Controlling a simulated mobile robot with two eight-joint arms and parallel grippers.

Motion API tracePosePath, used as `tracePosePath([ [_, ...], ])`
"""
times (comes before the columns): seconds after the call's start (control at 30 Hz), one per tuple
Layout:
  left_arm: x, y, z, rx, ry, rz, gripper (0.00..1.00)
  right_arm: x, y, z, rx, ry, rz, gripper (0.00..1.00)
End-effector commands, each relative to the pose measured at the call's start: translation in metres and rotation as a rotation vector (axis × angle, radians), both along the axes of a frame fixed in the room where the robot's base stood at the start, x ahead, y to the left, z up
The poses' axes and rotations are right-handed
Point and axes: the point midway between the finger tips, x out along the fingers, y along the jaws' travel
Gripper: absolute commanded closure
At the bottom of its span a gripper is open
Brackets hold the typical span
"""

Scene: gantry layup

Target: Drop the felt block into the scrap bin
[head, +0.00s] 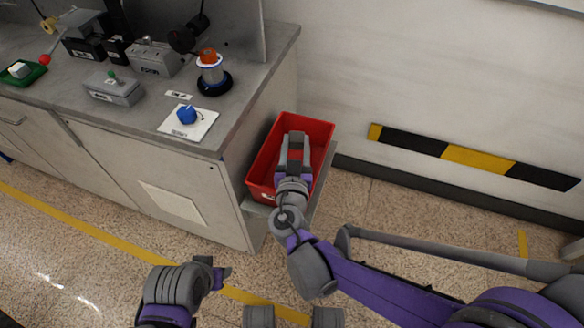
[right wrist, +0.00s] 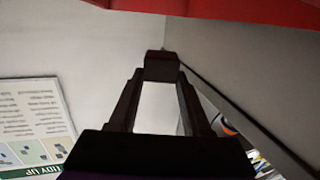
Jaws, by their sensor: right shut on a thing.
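The red scrap bin (head: 318,132) stands at the right end of the workbench. My right gripper (head: 295,143) reaches over the bin, with its fingers pointing away from me and within the bin's outline. In the right wrist view its two fingers (right wrist: 162,100) close on a small dark block (right wrist: 162,66) at their tips, which seems to be the felt block. A red edge of the bin (right wrist: 240,10) crosses the top of that view. How deep the block is within the bin is unclear. My left gripper (head: 220,275) is low in front of the bench, its jaw opening not clear.
The wall with a black-yellow strip (head: 470,157) is behind the bin.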

Motion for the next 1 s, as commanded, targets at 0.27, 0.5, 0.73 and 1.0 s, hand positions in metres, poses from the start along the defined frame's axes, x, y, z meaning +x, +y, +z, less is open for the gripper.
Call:
tracePosePath([
  [0.27,0.0,0.0,0.0,0.0,0.0,0.0,0.5,0.0,0.0,0.0,0.0,0.0,0.0,0.17],
  [0.5,0.0,0.0,0.0,0.0,0.0,0.0,0.5,0.0,0.0,0.0,0.0,0.0,0.0,0.17],
  [0.73,-0.001,0.0,0.006,0.0,-0.001,0.0,0.5,-0.026,0.002,0.003,0.002,0.0,0.002,0.17],
  [1.0,-0.002,0.0,0.016,0.0,-0.004,0.0,0.5,-0.081,0.004,0.006,0.001,0.0,0.003,0.17],
])
